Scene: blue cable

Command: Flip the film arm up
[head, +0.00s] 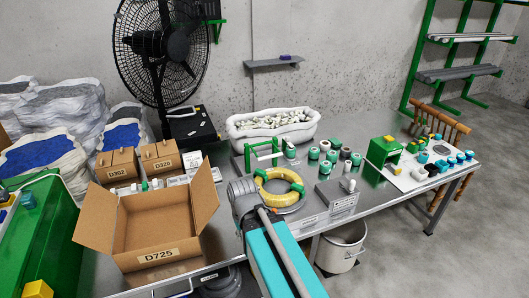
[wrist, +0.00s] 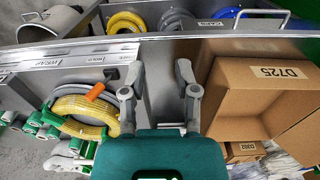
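A yellow cable coil (head: 297,181) lies on a round plate on the metal bench in the head view. It also shows at left in the wrist view (wrist: 72,106). An orange handle (wrist: 95,91) sticks out over the coil's edge in the wrist view, just left of my gripper. I cannot tell for certain which part is the film arm. A green frame (head: 262,150) stands behind the coil. My gripper (wrist: 159,80) is open, with nothing between its grey fingers.
An open cardboard box (head: 158,254) marked D725 stands left of my arm. A white tub (head: 240,124) is at the back. Several green and white spools (head: 313,153) stand right of the coil. A green stand (head: 383,152) is farther right. A bin (head: 342,250) is below the bench.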

